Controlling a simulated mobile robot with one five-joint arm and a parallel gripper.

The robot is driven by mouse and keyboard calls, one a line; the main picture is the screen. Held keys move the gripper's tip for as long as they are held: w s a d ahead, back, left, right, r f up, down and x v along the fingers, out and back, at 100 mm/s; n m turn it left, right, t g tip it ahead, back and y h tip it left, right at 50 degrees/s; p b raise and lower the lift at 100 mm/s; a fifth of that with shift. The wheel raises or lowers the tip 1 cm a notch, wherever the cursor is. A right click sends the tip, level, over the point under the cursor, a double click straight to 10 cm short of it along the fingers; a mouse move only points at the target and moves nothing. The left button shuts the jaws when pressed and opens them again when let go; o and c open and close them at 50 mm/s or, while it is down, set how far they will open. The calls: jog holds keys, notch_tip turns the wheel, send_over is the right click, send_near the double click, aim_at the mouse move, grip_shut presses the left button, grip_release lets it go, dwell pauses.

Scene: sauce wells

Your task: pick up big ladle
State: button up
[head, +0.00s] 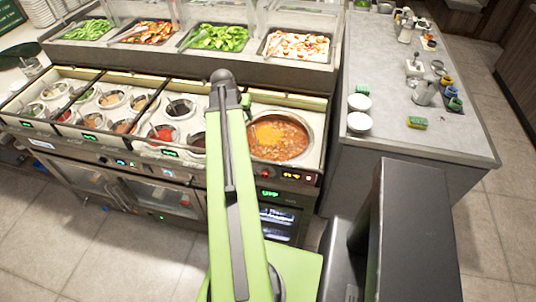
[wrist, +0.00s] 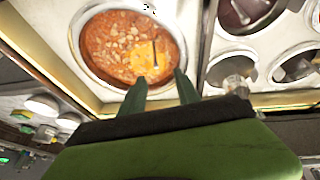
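A wide round pot of chunky orange-brown stew (head: 280,137) sits in the counter just right of my raised arm. It also fills the upper middle of the wrist view (wrist: 110,45). A thin dark rod (wrist: 155,54) shows over the stew's bright orange patch; it may be part of the big ladle, but I cannot tell its full shape. In the head view I cannot make out the ladle. My gripper (wrist: 160,77) has its two fingers apart with nothing between them, near the pot's rim in the picture. In the head view my arm hides the gripper.
Smaller sauce wells with utensils (head: 112,99) lie left of the pot. Salad trays (head: 218,37) stand behind, under clear guards. A grey side counter (head: 400,90) on the right holds white bowls (head: 359,121), a sponge (head: 417,122) and cups.

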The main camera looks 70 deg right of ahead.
jog(key=b+x, duration=0.3)
jog(key=x, duration=0.1)
jog(key=b+x, duration=0.8)
jog(key=shift+s+d+f, duration=0.15)
jog(key=shift+s, duration=0.2)
jog(key=b+x, duration=0.5)
jog(key=shift+s, duration=0.3)
grip_shut()
dwell(0.5)
